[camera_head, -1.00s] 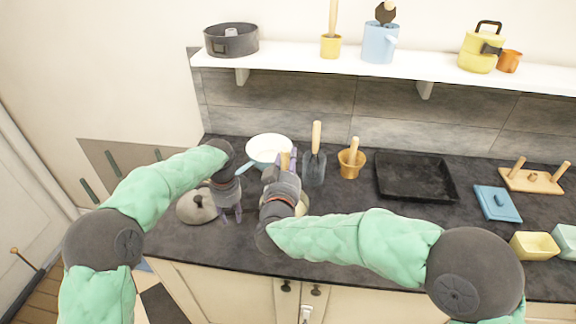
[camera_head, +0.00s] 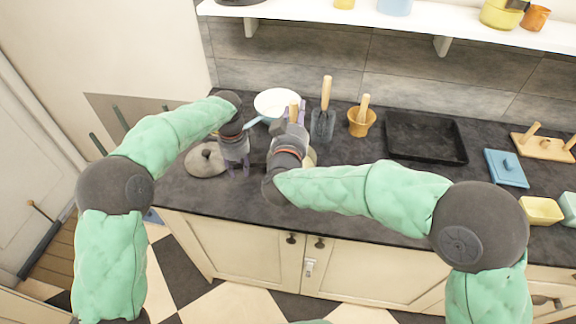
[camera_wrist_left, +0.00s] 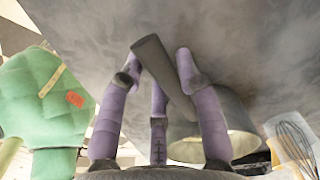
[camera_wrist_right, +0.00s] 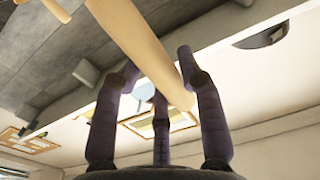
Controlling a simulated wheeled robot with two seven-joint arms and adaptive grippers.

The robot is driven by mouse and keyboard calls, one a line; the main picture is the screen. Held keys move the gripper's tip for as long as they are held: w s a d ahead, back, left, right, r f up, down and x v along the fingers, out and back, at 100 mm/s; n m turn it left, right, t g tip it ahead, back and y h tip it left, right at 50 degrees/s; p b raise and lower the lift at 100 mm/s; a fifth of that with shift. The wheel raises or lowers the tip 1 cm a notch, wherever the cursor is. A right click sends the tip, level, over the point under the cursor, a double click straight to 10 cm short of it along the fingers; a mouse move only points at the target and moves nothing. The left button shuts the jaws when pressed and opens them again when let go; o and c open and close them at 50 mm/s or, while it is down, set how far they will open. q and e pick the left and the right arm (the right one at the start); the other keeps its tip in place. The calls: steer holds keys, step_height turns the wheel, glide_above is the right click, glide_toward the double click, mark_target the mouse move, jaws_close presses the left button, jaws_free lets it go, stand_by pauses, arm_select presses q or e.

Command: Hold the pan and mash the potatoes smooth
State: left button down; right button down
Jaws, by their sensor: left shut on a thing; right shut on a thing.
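My left gripper (camera_head: 239,168) is shut on the dark handle of the pan, low over the counter's front. In the left wrist view the handle (camera_wrist_left: 163,76) passes between the fingers, and the grey pan (camera_wrist_left: 235,115) with its cream inside is behind them. In the head view only a cream sliver of the pan (camera_head: 310,157) shows beside my right wrist. My right gripper (camera_head: 292,116) is shut on an upright wooden handle, seemingly the masher's; the handle (camera_wrist_right: 135,40) crosses the right wrist view. The masher's head and the potatoes are hidden.
A white pan (camera_head: 277,101) stands behind my grippers. A grey lid (camera_head: 206,160) lies left of my left gripper. A dark wooden-handled tool (camera_head: 323,122), an orange pot (camera_head: 361,122) and a black tray (camera_head: 425,138) are to the right. A shelf (camera_head: 400,20) runs above.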

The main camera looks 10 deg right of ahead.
steer(key=shift+w+a+r, duration=0.1)
steer(key=shift+w+r, duration=0.1)
steer(key=shift+r, duration=5.45)
arm_select(q)
steer(key=c, duration=0.8)
jaws_free()
steer(key=shift+r, duration=0.1)
step_height(320, 180, up, 12)
steer(key=shift+f, duration=0.1)
